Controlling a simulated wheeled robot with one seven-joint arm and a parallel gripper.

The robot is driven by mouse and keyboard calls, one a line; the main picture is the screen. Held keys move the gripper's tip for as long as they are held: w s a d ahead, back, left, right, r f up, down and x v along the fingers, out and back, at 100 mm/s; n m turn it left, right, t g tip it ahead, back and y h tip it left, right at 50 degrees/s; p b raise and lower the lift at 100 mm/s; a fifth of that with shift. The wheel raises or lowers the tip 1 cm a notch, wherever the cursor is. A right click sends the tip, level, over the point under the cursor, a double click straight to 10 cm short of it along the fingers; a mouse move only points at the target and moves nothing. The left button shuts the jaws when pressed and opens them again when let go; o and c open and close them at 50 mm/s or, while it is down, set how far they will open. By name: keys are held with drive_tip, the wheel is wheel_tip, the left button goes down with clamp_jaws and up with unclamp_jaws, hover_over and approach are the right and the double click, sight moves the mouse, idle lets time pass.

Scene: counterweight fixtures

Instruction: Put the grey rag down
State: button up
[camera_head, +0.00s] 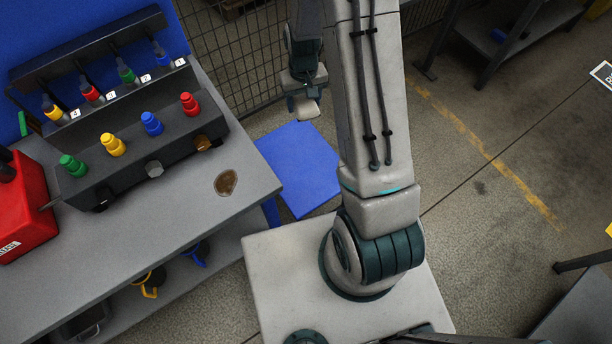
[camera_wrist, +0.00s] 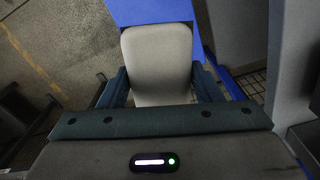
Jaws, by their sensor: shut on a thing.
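My gripper (camera_head: 304,92) hangs down beyond my arm in the head view. It is shut on the grey rag (camera_head: 304,107), which shows as a pale grey, rounded pad. In the wrist view the rag (camera_wrist: 157,58) sits between the two dark fingers and sticks out past them. A flat blue mat (camera_head: 300,170) lies on the floor beside the bench; in the head view the rag appears just above its far edge. A blue surface (camera_wrist: 150,10) also shows past the rag in the wrist view.
A mesh fence (camera_head: 235,50) stands behind. The floor (camera_head: 480,180) at right is largely clear.

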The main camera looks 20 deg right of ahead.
drive_tip(key=s+d+f+n+b, duration=0.1)
drive_tip(key=d+f+b, duration=0.2)
drive_tip(key=f+b, duration=0.85)
drive_tip(key=s+d+f+n+b, duration=0.15)
drive_tip(key=d+f+b, duration=0.25)
drive_tip(key=f+b, duration=0.8)
drive_tip(key=s+d+f+n+b, duration=0.1)
drive_tip(key=s+d+f+b, duration=0.15)
drive_tip(key=f+b, duration=0.95)
drive_tip(key=b, duration=0.5)
hover_over(303, 177)
wheel_tip(303, 177, down, 5)
drive_tip(key=shift+f+b, duration=0.9)
drive_tip(key=shift+f, duration=1.1)
drive_tip(key=shift+f, duration=0.1)
